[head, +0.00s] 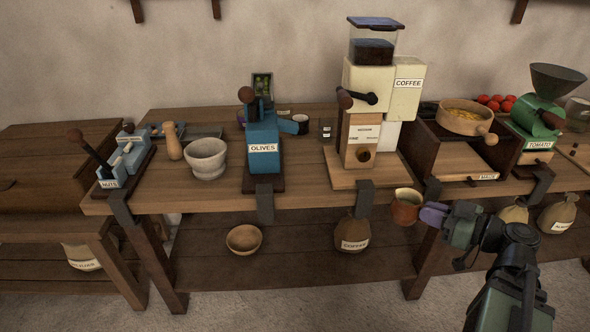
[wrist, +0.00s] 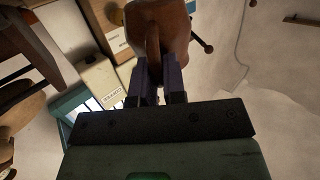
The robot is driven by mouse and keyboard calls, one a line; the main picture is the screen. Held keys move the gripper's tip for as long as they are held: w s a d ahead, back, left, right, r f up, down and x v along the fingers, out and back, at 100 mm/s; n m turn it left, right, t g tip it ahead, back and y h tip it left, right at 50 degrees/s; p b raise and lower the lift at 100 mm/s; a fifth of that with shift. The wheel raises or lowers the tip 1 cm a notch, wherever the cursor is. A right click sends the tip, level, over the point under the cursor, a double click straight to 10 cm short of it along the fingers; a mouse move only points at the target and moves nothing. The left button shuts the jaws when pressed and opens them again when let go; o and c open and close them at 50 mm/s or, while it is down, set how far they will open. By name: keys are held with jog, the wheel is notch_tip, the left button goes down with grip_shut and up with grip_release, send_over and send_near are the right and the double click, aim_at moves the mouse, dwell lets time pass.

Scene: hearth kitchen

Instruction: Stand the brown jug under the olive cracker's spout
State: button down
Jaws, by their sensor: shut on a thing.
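The brown jug (head: 405,208) is in my gripper (head: 430,213), in front of the bench edge, right of the coffee sack. It looks roughly upright, with its pale inside showing. In the wrist view the jug (wrist: 172,22) is beyond the fingertips, and my gripper (wrist: 159,82) is shut on its handle side. The blue olive cracker (head: 262,150), labelled OLIVES, stands on the bench well to the left of the jug. A blue spout-like part (head: 288,126) sticks out on its right side; the space under it is partly unclear.
The coffee grinder (head: 375,90) on its wooden base stands between the cracker and the jug's side. A stone mortar (head: 206,158) and nut cracker (head: 125,155) are left of the cracker. Bare bench (head: 305,180) lies right of the cracker. A wooden bowl (head: 244,239) sits on the lower shelf.

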jog(key=r+x, duration=0.1)
jog(key=x, duration=0.9)
jog(key=r+x, duration=0.2)
jog(key=x, duration=0.9)
jog(key=r+x, duration=0.1)
jog(key=x, duration=0.9)
jog(key=shift+w+a+r, duration=0.35)
jog(key=shift+w+a, duration=0.1)
jog(key=shift+a, duration=0.15)
notch_tip(320, 180, down, 4)
jog(key=b, duration=0.4)
jog(key=shift+r, duration=0.25)
jog(key=shift+f, duration=0.15)
jog(key=c, duration=1.6)
grip_release()
jog(key=o, duration=0.4)
